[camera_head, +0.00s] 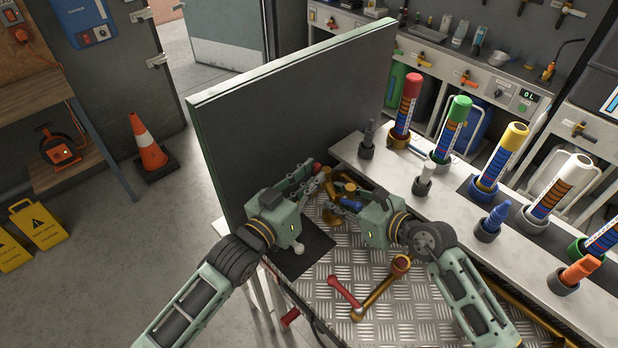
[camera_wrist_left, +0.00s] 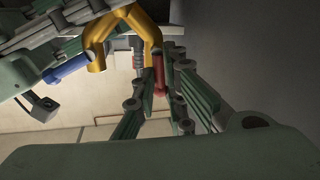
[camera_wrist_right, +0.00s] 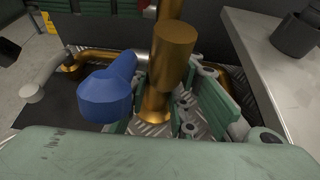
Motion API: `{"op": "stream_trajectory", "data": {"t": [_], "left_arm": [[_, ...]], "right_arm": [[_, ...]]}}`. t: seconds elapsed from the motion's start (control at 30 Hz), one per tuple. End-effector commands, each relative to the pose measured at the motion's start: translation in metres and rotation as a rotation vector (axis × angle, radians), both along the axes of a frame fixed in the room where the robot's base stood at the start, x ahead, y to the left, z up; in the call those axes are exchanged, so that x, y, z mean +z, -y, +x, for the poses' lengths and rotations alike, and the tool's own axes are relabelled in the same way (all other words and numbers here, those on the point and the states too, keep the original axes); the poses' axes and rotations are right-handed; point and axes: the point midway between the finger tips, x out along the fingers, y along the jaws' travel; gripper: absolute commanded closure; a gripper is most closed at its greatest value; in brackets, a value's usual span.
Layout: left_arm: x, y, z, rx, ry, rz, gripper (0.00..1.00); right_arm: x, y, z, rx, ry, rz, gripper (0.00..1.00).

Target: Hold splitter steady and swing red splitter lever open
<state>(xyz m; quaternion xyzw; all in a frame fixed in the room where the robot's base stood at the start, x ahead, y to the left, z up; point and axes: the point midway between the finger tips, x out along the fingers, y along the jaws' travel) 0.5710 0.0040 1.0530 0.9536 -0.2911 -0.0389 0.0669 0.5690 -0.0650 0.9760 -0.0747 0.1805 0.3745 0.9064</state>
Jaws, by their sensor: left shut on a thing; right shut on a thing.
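The brass splitter (camera_head: 346,186) stands near the dark panel, at the back of the metal tread plate; its forked body shows in the left wrist view (camera_wrist_left: 128,22). My right gripper (camera_head: 341,203) is shut on the splitter's brass body (camera_wrist_right: 173,60). The blue lever (camera_wrist_right: 106,94) sticks out beside that gripper. My left gripper (camera_head: 313,180) is shut on the red splitter lever (camera_wrist_left: 160,78), whose red end (camera_head: 317,167) shows just past its fingers in the head view. The fingers hide much of the lever and the splitter's lower part.
A tall dark panel (camera_head: 300,105) stands close behind both grippers. A red-and-brass fitting (camera_head: 370,298) lies on the tread plate (camera_head: 425,300) in front. A light bench (camera_head: 405,185) with colored tubes in holders runs along the right. An orange cone (camera_head: 148,145) stands on the floor at left.

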Motion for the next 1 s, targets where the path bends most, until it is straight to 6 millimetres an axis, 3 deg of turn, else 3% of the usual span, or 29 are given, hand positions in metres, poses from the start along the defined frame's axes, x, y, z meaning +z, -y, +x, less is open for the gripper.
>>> {"op": "stream_trajectory", "data": {"t": [0.3,0.9,0.93,1.0], "left_arm": [[-0.0047,0.0001,-0.0015,0.004,0.091,0.106,1.00],[-0.0042,0.0017,-0.0029,0.001,0.116,0.128,1.00],[-0.0042,0.0018,-0.0030,0.001,0.116,0.128,0.86],[-0.0038,0.0020,-0.0031,0.000,0.116,0.127,0.80]], "right_arm": [[0.0002,0.0007,0.0002,-0.001,0.000,0.001,1.00],[0.0005,0.0007,0.0004,-0.001,0.000,0.001,1.00],[0.0004,0.0007,0.0004,-0.001,0.000,0.001,1.00],[0.0005,0.0007,0.0005,-0.001,0.000,0.001,1.00]]}}
